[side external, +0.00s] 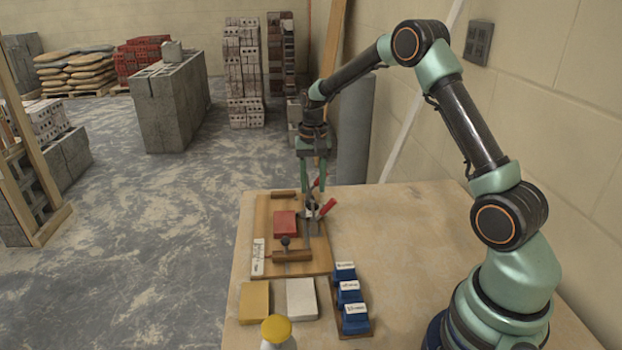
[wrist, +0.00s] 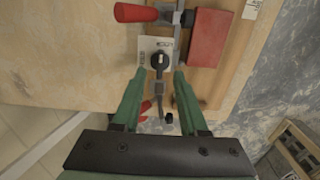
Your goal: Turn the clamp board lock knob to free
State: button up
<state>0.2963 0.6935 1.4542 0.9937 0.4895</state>
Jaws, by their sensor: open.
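The clamp board (side external: 262,225) lies flat on the table under my gripper. A small black lock knob (wrist: 159,61) sits on a white dial plate (wrist: 146,46) with lettering too small to read surely. The knob looks long up and down in the wrist view, with its end toward the upper lettering. My gripper (wrist: 160,72) is open, pointing down, its fingertips on either side of the knob with gaps. In the side view, my gripper (side external: 315,190) is over the board's right part and hides the knob. I cannot tell whether the fingers touch the plate.
A red block (wrist: 211,37) is clamped close to the right finger. Red clamp handles (wrist: 135,12) lie near the fingers. The table's right side is clear.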

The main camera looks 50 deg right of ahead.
jog(key=shift+f, duration=1.85)
grip_shut()
